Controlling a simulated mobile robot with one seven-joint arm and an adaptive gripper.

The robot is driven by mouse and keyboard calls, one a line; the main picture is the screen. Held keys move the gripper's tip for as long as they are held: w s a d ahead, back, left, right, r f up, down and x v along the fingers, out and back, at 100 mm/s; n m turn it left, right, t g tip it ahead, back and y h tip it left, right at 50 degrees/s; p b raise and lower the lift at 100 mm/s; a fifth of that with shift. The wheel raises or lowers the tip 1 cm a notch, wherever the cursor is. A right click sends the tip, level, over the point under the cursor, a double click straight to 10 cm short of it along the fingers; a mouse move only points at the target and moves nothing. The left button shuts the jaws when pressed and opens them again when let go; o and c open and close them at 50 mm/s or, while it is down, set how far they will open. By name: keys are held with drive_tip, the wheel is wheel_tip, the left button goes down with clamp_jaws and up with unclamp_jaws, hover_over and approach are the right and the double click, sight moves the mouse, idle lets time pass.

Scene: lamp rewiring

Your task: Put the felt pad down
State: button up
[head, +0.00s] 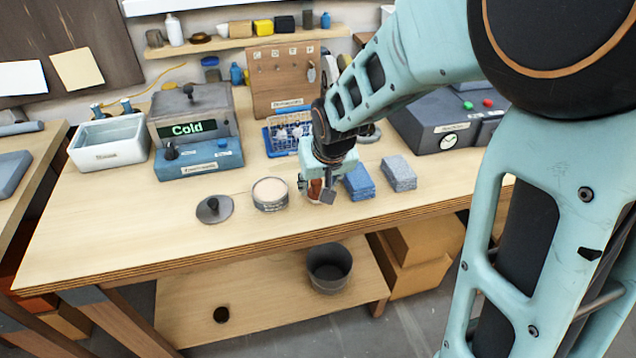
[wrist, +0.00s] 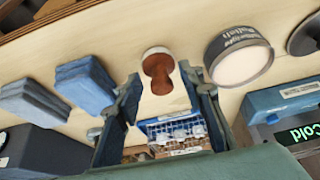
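The felt pad is a pale round disc under a reddish-brown handle. In the wrist view the felt pad (wrist: 158,70) stands between my fingertips, pale face against the bench top. In the head view the felt pad (head: 314,191) shows partly under my gripper (head: 317,188), low over the bench near its front edge. In the wrist view my gripper (wrist: 160,85) is open, its fingers on either side of the handle with a gap visible at each side. The exact contact under the pad is hard to see.
An open round tin (head: 270,194) stands just left of the pad, with its lid (head: 214,209) further left. Two stacks of blue cloths (head: 358,182) and grey-blue cloths (head: 399,173) lie to the right. A blue rack (head: 283,137) stands behind. The front left bench is clear.

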drive_tip(key=shift+r, duration=0.15)
drive_tip(key=shift+r+p, duration=0.25)
drive_tip(key=shift+p, duration=0.1)
drive_tip(key=p+v, duration=0.8)
drive_tip(key=v, duration=0.3)
drive_tip(key=shift+s+r, duration=0.25)
